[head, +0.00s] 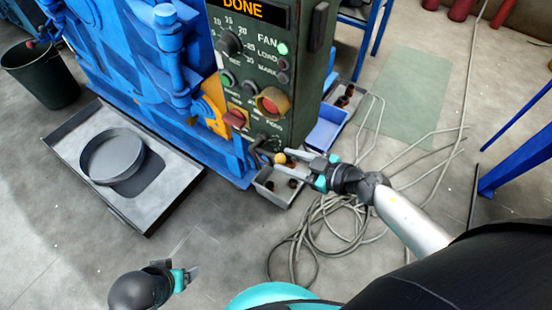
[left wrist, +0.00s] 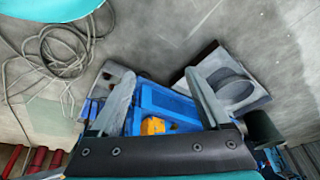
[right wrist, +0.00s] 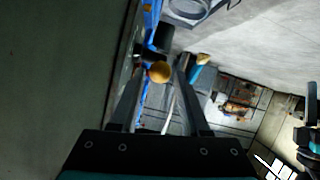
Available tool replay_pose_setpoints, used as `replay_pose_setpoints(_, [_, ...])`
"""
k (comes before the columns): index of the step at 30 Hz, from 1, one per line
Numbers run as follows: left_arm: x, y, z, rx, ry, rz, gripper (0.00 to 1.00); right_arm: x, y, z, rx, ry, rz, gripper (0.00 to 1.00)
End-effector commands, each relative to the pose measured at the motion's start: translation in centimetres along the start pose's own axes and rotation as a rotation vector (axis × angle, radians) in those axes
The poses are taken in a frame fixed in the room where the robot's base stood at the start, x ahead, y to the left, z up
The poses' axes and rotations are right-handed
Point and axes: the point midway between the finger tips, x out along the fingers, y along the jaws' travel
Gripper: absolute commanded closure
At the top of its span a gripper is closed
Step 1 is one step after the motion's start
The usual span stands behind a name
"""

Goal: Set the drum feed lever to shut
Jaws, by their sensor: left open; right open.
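The drum feed lever, with a yellow ball knob (head: 280,157), is at the lower end of the dark green control panel (head: 300,75). My right gripper (head: 287,154) is open, with its fingers around or close beside the knob. In the right wrist view the knob (right wrist: 159,72) appears between the two fingertips; whether they touch it I cannot tell. The lever's dark arm is partly hidden, and its marked position cannot be read. My left gripper (head: 190,274) is open and empty, low at the front, away from the panel; its fingers also show in the left wrist view (left wrist: 158,76).
The panel display (head: 256,10) reads DONE. A red button in a yellow ring (head: 272,102) sits above the lever. A small grey bin (head: 268,191) is below it. Loose cables (head: 318,220) lie on the floor. A grey tray (head: 160,200) holds a round pan (head: 112,157).

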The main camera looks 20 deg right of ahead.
Motion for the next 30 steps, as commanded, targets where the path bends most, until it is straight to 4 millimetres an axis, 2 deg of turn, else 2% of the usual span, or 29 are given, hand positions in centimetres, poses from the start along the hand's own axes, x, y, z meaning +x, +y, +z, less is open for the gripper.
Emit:
replay_pose_setpoints(3, [-1.0, -0.1, -0.7, -0.001, 0.022, -0.002, 0.2, 1.7, 0.0, 0.1, -0.001, 0.002, 0.001, 0.54])
replay_pose_setpoints(9, [-2.5, -0.1, -1.4, -0.002, 0.045, -0.003, 0.2, 3.5, 0.0, 0.1, -0.001, 0.001, 0.0, 0.54])
replay_pose_setpoints(15, [-3.4, -0.1, -1.7, -0.002, 0.055, -0.004, 0.2, 4.3, 0.0, 0.1, 0.0, -0.001, 0.0, 0.54])
replay_pose_setpoints(24, [-3.5, -0.1, -1.8, -0.002, 0.057, -0.004, 0.2, 4.3, 0.0, 0.0, 0.0, 0.0, 0.0, 0.54])
replay_pose_setpoints(30, [-3.5, -0.1, -1.8, -0.003, 0.057, -0.004, 0.2, 4.3, 0.0, 0.0, 0.0, 0.0, 0.0, 0.77])
